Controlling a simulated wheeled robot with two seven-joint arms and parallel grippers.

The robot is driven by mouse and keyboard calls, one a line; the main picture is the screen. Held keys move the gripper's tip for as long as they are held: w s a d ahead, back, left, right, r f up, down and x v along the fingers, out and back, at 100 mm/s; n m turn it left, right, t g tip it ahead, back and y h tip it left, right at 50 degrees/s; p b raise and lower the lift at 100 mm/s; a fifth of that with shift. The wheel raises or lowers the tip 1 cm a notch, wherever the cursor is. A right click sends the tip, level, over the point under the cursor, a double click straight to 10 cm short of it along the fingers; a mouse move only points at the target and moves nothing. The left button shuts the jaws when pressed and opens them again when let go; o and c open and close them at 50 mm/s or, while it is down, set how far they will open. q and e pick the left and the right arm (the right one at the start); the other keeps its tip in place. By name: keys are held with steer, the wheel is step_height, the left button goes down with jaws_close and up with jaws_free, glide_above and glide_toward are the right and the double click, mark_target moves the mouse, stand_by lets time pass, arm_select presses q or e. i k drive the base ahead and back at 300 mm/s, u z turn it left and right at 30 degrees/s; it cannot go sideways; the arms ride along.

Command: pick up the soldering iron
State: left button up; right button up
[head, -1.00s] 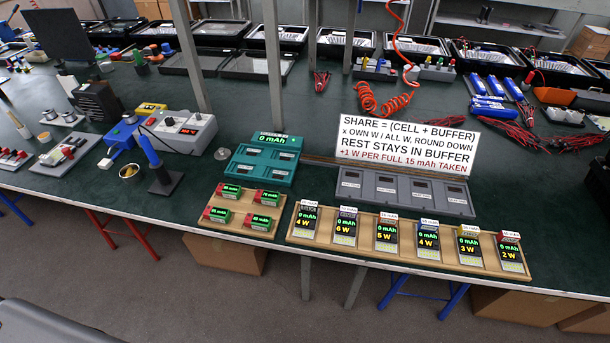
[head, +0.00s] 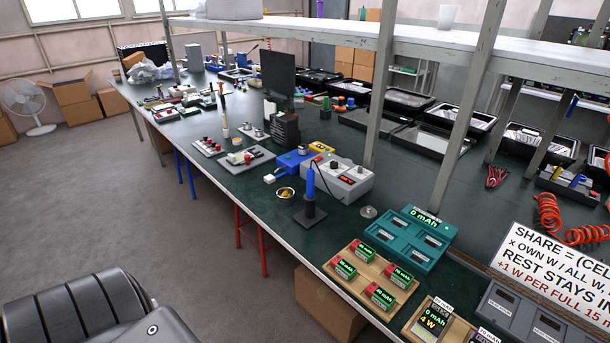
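The soldering iron (head: 310,183) has a blue handle and stands upright in a dark holder (head: 310,215) near the front edge of the green bench. A thin dark cord runs from it towards the grey soldering station (head: 344,184) just behind. The iron's tip is hidden in the holder. Neither of my grippers shows in the head view.
A small brass-coloured cup (head: 286,194) stands left of the holder. A teal charger (head: 411,240) and a wooden tray with battery packs (head: 348,289) lie to the right. Metal posts (head: 383,85) carry a shelf over the bench. Grey floor is open at left.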

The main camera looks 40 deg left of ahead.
mark_target(310, 196)
steer(key=u, duration=1.4)
steer(key=i, duration=1.3)
steer(key=z, duration=0.65)
